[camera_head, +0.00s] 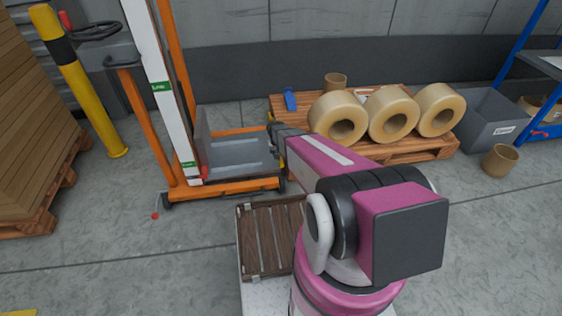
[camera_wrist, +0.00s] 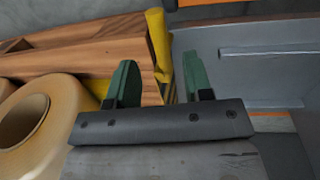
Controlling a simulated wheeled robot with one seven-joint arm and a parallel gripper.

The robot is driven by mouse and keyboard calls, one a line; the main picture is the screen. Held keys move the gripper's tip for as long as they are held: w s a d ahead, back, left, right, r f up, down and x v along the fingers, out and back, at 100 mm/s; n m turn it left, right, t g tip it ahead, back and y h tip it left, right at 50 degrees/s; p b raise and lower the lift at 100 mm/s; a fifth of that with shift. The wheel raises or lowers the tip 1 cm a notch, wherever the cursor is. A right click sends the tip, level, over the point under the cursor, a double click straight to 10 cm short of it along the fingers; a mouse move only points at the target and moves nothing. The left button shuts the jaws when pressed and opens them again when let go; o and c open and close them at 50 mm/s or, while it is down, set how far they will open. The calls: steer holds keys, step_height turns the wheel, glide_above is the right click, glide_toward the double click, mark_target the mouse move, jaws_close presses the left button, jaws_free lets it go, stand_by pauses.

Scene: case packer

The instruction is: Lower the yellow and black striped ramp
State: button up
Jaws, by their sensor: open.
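A narrow yellow strip (camera_wrist: 158,40), likely the edge of the ramp, stands beside the grey platform in the wrist view. In the head view my gripper (camera_head: 273,130) is at the right edge of the grey lift platform (camera_head: 235,155), and my arm hides most of the ramp area.
An orange lift frame (camera_head: 225,188) carries the platform. A wooden pallet (camera_head: 405,152) with three tape rolls (camera_head: 391,113) stands close on the right. A yellow bollard (camera_head: 90,105) and stacked cardboard are at left. The floor at front left is mostly clear.

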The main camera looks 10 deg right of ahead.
mark_target(281, 162)
steer(key=shift+d+f, duration=0.2)
steer(key=shift+f, duration=1.1)
steer(key=shift+d+f, duration=0.15)
steer(key=shift+f, duration=1.15)
jaws_close()
